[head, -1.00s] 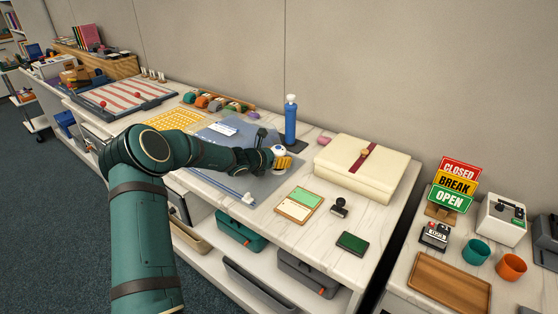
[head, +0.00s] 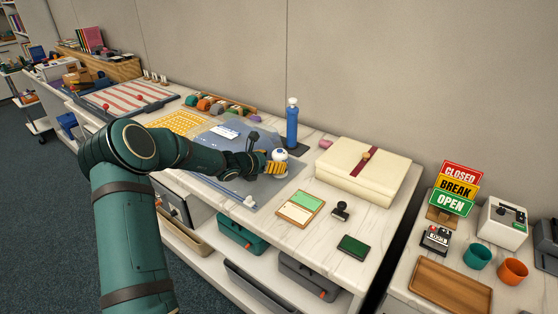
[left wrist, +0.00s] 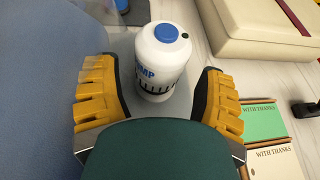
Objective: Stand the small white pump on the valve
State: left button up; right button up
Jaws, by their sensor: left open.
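My left gripper (head: 276,168) is at the pump. In the left wrist view its yellow fingers (left wrist: 160,97) are open, one on each side of the pump, with gaps between. A blue plastic bag (head: 205,138) with a white label lies left of the pump. I cannot make out the valve, and the pump's foot is partly hidden. My right gripper is not in view.
A blue bottle (head: 292,122) stands behind the pump, and a cream box (head: 345,168) lies to the right. A thank-you card (head: 300,208), a stamp (head: 340,210) and a green pad (head: 353,246) are nearer the front edge.

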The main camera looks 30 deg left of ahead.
pick_arm(q)
jog(key=shift+v, duration=1.65)
